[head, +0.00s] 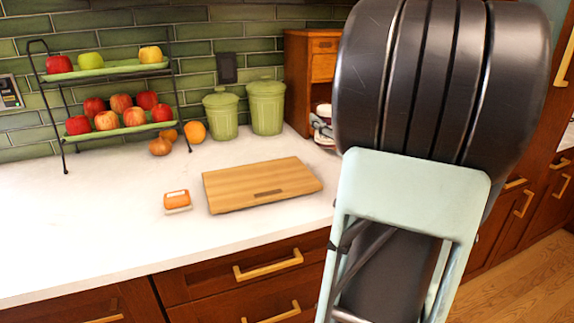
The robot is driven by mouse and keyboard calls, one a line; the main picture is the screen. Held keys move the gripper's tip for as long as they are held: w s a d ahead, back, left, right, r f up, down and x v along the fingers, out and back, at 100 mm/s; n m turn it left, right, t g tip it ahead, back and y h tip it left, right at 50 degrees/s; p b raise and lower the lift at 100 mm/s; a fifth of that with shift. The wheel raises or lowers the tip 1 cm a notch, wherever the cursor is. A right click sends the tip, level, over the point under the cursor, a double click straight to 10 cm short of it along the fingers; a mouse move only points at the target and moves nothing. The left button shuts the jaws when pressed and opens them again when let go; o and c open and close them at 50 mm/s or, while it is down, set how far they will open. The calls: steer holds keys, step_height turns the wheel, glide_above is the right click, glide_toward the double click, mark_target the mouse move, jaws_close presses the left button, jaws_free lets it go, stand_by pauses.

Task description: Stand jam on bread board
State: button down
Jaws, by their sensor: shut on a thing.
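The bread board (250,178), a light wooden board with a dark slot near its front edge, lies flat on the white counter. Its top is bare. A small orange-topped block with a pale base (177,200) sits just left of the board, apart from it; I cannot tell what it is. I see nothing that is clearly the jam. My gripper is out of view; only part of my own arm shows, large and close on the right, hiding the counter behind it.
A two-tier rack (112,72) with apples stands at the back left, with loose orange fruit (194,132) beside it. Two green lidded canisters (266,106) and a wooden cabinet (303,80) stand behind the board. The counter's front left (80,230) is clear.

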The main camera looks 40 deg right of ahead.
steer(key=shift+w+a+f+b, duration=0.55)
steer(key=shift+w+a+f, duration=0.45)
steer(key=shift+f, duration=0.75)
steer(key=shift+w+a+f+b, duration=0.55)
steer(key=shift+w+a+f, duration=0.5)
steer(key=shift+f, duration=0.65)
steer(key=shift+w+a+f+b, duration=0.55)
steer(key=shift+w+a+f, duration=0.45)
steer(key=shift+f, duration=0.75)
steer(key=shift+s+a, duration=0.1)
steer(key=shift+s, duration=0.05)
steer(key=shift+f, duration=0.1)
steer(key=c, duration=1)
jaws_free()
steer(key=shift+f, duration=0.1)
steer(key=shift+r, duration=0.2)
steer(key=v, duration=1.2)
steer(key=shift+f+b, duration=0.15)
steer(key=shift+b, duration=0.25)
